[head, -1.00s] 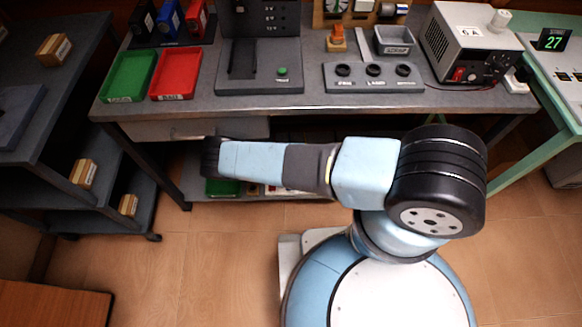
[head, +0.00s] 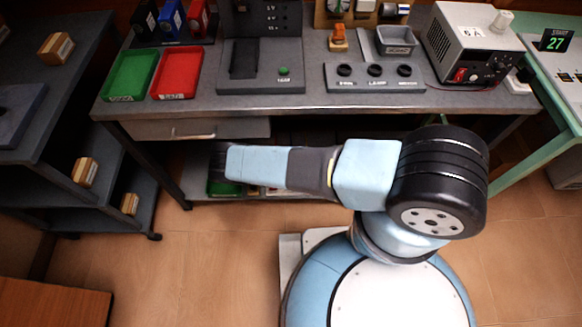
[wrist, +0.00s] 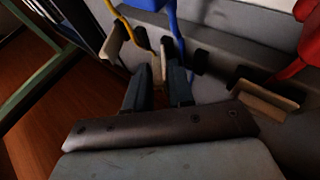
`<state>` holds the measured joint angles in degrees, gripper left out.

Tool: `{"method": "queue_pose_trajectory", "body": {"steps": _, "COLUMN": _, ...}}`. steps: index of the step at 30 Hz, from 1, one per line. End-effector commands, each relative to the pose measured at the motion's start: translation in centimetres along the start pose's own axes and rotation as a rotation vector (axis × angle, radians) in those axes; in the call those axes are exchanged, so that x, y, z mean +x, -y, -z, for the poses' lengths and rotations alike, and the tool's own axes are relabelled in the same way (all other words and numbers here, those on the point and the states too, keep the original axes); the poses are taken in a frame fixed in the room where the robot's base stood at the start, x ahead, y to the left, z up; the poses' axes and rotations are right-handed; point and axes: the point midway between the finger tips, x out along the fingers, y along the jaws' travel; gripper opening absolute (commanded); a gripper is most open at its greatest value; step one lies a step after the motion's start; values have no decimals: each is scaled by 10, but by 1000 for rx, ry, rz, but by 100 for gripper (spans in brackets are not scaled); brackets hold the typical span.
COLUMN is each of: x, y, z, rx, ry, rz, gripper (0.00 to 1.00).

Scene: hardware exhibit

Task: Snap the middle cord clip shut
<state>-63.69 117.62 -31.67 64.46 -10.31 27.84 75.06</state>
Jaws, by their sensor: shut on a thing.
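In the wrist view, three beige cord clips sit along a grey edge. The middle cord clip (wrist: 157,62) is between the fingers of my gripper (wrist: 158,76), which is shut on its beige flap. A blue cord (wrist: 173,22) hangs down to this clip. The left clip (wrist: 115,40) has a yellow cord (wrist: 128,28) beside it. The right clip (wrist: 268,100) stands out like a tilted flap, below a red cord (wrist: 308,45). I cannot tell whether the middle clip is latched. My gripper is hidden in the head view.
The grey workbench (head: 300,100) carries a green tray (head: 130,75), a red tray (head: 176,74) and a power supply (head: 470,45). A drawer handle (head: 193,136) and a lower shelf lie near my arm. A green table leg (wrist: 40,82) stands left in the wrist view.

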Motion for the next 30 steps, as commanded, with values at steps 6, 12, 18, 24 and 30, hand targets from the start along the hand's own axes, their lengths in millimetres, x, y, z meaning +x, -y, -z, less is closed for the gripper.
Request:
{"method": "queue_pose_trajectory", "body": {"steps": 6, "x": 2, "y": 1, "z": -3, "rx": -13, "ry": -2, "rz": -39, "gripper": 0}}
{"method": "queue_pose_trajectory", "body": {"steps": 12, "x": 1, "y": 1, "z": -2, "rx": -15, "ry": -5, "rz": -42, "gripper": 0}}
{"method": "queue_pose_trajectory", "body": {"steps": 18, "x": 1, "y": 1, "z": -2, "rx": -15, "ry": -5, "rz": -42, "gripper": 28}}
{"method": "queue_pose_trajectory", "body": {"steps": 24, "x": 0, "y": 2, "z": -1, "rx": -14, "ry": -7, "rz": -41, "gripper": 40}}
{"method": "queue_pose_trajectory", "body": {"steps": 30, "x": -2, "y": 2, "z": 0, "rx": -14, "ry": -8, "rz": -40, "gripper": 40}}
